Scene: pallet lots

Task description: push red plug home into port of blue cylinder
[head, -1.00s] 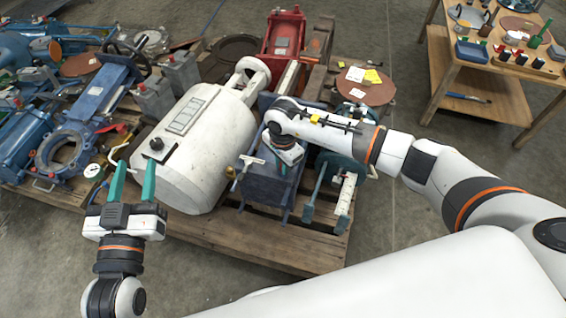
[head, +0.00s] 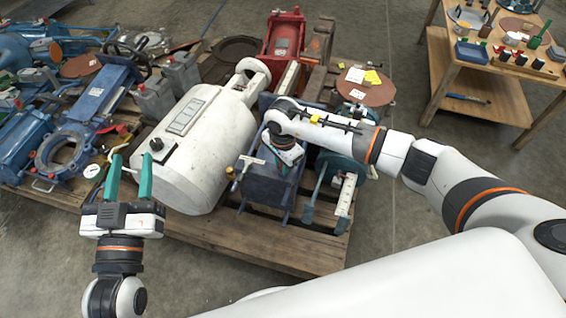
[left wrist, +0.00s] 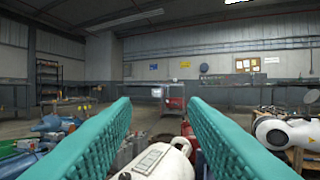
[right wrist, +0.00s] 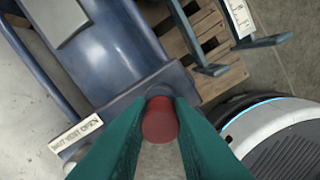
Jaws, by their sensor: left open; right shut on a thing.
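The blue cylinder (head: 262,192) lies on the pallet right of the white tank; much of it is under my right arm. It fills the upper left of the right wrist view (right wrist: 110,62). My right gripper (right wrist: 160,128) is shut on the red plug (right wrist: 159,121), which lines up with a dark round port collar (right wrist: 160,91) on the cylinder. The plug's far end meets the collar in the picture; I cannot tell how deep it sits. My left gripper (head: 128,177) is open and empty, above the floor and pallet edge in front of the white tank.
A lettered plate (right wrist: 76,136) is near the port. Blue machinery (head: 85,110) crowds the left pallet. A wooden table (head: 480,80) stands far right. The floor in front is clear.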

